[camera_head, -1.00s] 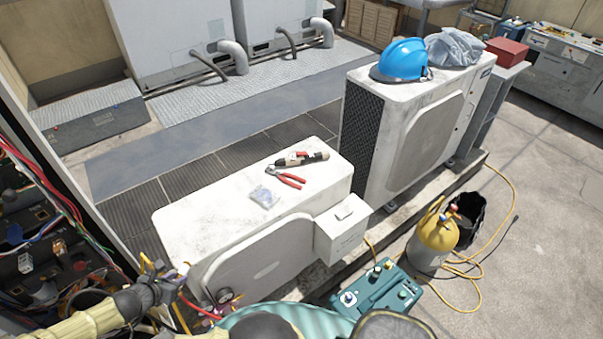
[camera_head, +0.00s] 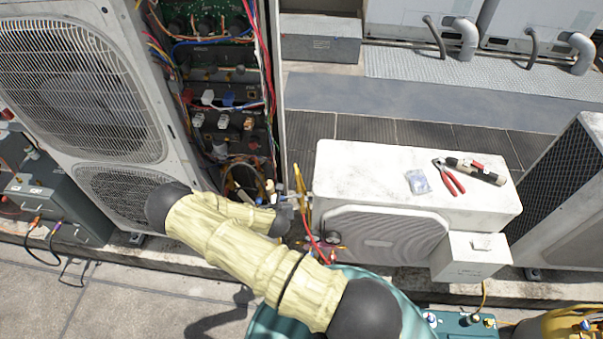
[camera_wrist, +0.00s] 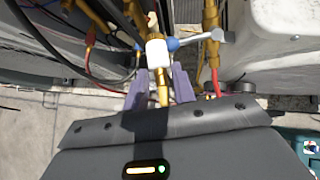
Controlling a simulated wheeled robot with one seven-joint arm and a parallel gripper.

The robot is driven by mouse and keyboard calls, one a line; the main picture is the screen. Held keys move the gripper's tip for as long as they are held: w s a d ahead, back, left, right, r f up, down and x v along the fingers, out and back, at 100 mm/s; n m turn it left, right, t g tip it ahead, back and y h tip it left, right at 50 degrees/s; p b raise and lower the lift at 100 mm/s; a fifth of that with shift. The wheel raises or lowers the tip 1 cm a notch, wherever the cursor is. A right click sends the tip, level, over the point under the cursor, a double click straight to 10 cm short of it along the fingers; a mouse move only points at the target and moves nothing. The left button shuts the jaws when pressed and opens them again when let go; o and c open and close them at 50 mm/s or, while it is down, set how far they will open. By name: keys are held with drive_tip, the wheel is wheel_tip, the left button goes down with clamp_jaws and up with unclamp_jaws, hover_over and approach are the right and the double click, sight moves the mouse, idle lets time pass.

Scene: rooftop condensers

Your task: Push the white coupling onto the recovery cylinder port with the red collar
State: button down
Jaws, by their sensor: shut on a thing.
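In the wrist view a white coupling (camera_wrist: 157,53) with a brass stem stands just beyond my purple fingertips. My gripper (camera_wrist: 160,80) is shut on its brass part. In the head view my gripper (camera_head: 290,203) is between the open wiring cabinet and the low white unit; the coupling is too small to make out clearly there. The yellow-topped recovery cylinder (camera_head: 562,326) is cut off at the bottom right of the head view, away from my gripper. I cannot make out its red-collared port.
The low white condenser (camera_head: 380,175) stands right of my gripper, with pliers (camera_head: 448,176) on top. The open cabinet (camera_head: 225,100) with loose wires is behind. Brass pipes, a blue fitting (camera_wrist: 173,44) and a red hose (camera_wrist: 215,82) crowd close. A teal case (camera_head: 460,325) is at lower right.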

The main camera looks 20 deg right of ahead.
wheel_tip(320, 180, down, 8)
drive_tip(key=w+a+n+y+b, duration=0.1)
drive_tip(key=a+n+y+b, duration=0.1)
drive_tip(key=b, duration=0.5)
drive_tip(key=shift+w+a+r+n+y+b, duration=0.15)
drive_tip(key=shift+w+a+n+y+b, duration=0.2)
drive_tip(key=shift+n, duration=0.35)
drive_tip(key=shift+s+d, duration=0.1)
drive_tip(key=shift+s, duration=0.05)
